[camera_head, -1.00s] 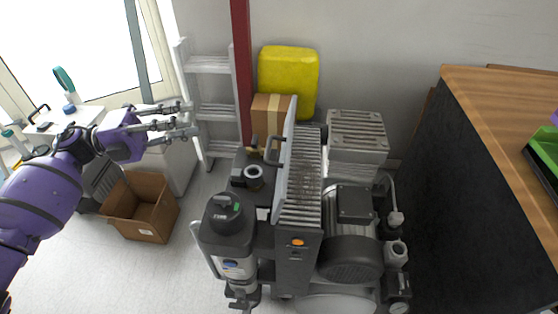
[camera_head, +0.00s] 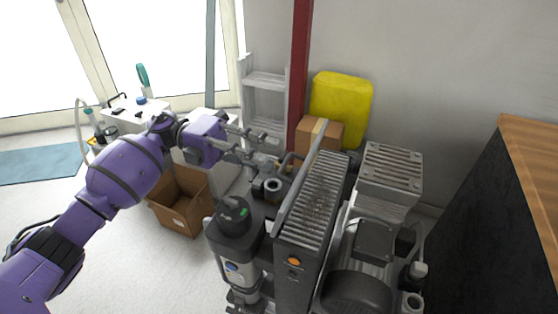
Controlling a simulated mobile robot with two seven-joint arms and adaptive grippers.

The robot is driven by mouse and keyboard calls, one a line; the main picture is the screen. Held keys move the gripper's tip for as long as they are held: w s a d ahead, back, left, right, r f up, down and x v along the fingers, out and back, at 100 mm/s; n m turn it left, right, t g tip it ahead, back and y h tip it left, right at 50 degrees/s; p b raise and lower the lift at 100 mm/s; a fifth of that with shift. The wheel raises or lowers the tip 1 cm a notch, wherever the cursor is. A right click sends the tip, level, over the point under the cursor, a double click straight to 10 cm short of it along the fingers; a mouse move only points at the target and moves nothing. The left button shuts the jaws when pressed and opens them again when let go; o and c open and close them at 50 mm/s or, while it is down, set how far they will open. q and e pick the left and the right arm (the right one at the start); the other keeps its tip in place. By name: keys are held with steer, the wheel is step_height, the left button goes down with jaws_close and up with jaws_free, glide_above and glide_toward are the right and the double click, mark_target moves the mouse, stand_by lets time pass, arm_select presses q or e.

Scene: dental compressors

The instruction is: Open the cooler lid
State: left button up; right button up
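The cooler is the dark grey unit in the middle, with a finned grille (camera_head: 322,200) on top and an orange button (camera_head: 294,262) on its front. Its thin grey lid (camera_head: 298,190) stands steeply along the left edge of the grille, leaving the fins exposed. A handle (camera_head: 291,160) shows on the lid's left side, partly hidden. My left gripper (camera_head: 268,151) is just left of the lid, close to the handle. Its fingers look spread, and I see nothing between them; I cannot tell if they touch the handle. My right gripper is out of view.
A dark canister (camera_head: 233,220) stands left of the cooler, and a compressor motor (camera_head: 358,293) stands right. An open cardboard box (camera_head: 180,205) is on the floor below my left arm. A red post (camera_head: 301,70), yellow case (camera_head: 341,108) and ladder (camera_head: 265,80) stand behind. Floor at left is free.

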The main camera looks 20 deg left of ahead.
arm_select(q)
steer(key=d, duration=0.4)
steer(key=shift+s, duration=0.1)
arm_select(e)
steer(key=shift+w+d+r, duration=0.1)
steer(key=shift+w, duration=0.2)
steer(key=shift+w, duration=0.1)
arm_select(q)
jaws_close()
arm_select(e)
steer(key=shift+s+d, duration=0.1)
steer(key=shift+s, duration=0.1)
arm_select(q)
steer(key=shift+a+f+h+b, duration=0.45)
steer(key=shift+a+h+b, duration=0.2)
steer(key=shift+h+b, duration=0.4)
steer(key=shift+a+f+h+b, duration=0.4)
steer(key=shift+a+h+b, duration=0.35)
steer(key=shift+b, duration=0.4)
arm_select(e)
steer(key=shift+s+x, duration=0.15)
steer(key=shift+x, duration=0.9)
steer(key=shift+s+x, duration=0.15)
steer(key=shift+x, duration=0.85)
